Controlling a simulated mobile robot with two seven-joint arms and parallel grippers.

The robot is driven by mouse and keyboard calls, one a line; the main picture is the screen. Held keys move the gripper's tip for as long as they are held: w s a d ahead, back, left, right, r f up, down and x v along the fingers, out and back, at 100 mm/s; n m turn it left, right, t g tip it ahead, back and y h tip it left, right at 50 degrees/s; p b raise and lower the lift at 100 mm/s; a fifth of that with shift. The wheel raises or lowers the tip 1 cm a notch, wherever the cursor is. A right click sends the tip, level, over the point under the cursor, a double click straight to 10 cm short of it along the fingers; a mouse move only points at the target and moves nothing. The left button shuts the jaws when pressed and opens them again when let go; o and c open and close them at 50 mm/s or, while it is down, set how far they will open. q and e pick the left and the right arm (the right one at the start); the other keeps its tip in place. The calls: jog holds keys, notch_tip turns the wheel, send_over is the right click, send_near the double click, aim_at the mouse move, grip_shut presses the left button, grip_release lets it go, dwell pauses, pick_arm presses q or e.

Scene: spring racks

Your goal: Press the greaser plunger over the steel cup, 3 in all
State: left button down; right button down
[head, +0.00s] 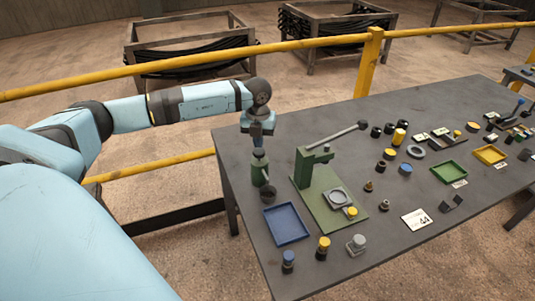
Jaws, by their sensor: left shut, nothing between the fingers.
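My left gripper (257,140) is shut and empty, pointing down at the near left part of the table. Directly below it stands the greaser (260,173), a small green upright body with a dark top. The fingertips are at or just above that top; I cannot tell whether they touch it. A small dark grey round cup (268,194), likely the steel cup, sits at the greaser's foot. Its inside is too small to read. My right gripper is not in view.
A green lever press (306,168) stands just right of the greaser, its long handle reaching right. A blue tray (287,224) lies in front, with several small capped parts nearby. Green (450,172) and yellow (490,154) trays lie right. A yellow rail (230,52) runs behind.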

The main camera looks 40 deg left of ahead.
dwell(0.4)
pick_arm(q)
notch_tip(320, 180, up, 6)
jog(key=p, duration=0.3)
jog(key=shift+p, duration=0.3)
dwell(0.4)
